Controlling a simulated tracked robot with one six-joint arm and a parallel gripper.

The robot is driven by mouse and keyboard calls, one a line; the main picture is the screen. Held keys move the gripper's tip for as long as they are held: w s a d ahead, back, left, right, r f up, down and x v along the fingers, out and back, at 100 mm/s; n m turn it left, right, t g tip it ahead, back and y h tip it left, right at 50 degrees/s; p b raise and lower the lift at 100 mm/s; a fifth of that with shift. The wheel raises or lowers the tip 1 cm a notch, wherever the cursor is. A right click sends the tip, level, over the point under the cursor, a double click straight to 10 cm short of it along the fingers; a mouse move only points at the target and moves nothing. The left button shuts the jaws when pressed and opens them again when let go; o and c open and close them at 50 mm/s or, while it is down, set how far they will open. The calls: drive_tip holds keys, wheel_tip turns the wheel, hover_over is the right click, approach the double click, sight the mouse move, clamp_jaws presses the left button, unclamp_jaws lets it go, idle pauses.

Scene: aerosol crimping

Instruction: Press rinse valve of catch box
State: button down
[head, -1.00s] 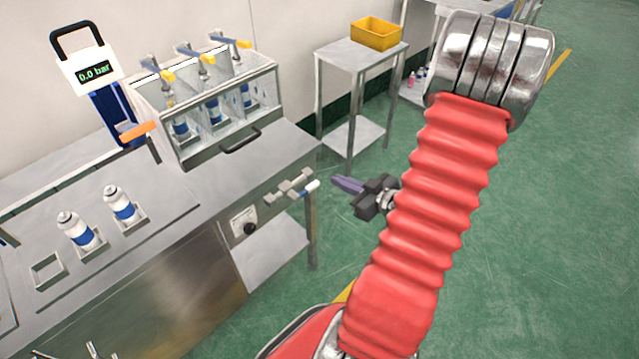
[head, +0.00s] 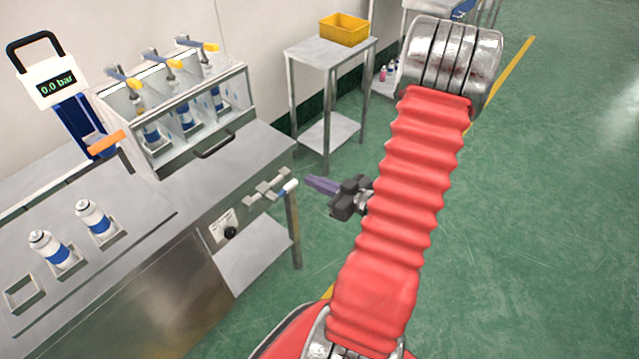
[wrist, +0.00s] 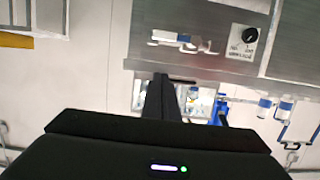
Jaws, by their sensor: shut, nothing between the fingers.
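The catch box is likely the clear-fronted metal box (head: 237,100) on the bench, with a black front handle and several blue-and-white cans inside. Yellow-tipped lever fittings (head: 207,44) stand on its top. A metal fitting with a blue-and-white tip (head: 290,186) sticks out at the bench's front right corner; it also shows in the wrist view (wrist: 183,40). I cannot tell which part is the rinse valve. My gripper (head: 309,183) is shut and empty, just right of that blue-and-white tip, with a small apparent gap. In the wrist view its dark fingers (wrist: 160,80) point toward the bench.
A label plate with a black knob (head: 230,232) is on the bench front. A pressure gauge reading 0.0 bar (head: 57,85) and two cans in holders (head: 95,219) are on the bench. A side table (head: 300,48) carries a yellow bin (head: 344,29). Green floor is open at right.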

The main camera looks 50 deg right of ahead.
hover_over(296, 184)
drive_tip(key=s+a, duration=0.1)
drive_tip(key=s, duration=0.1)
drive_tip(key=f, duration=0.2)
drive_tip(key=shift+a+f, duration=0.2)
drive_tip(key=shift+f, duration=1.7)
drive_tip(key=shift+d, duration=0.15)
drive_tip(key=shift+w, duration=0.1)
drive_tip(key=shift+a, duration=0.2)
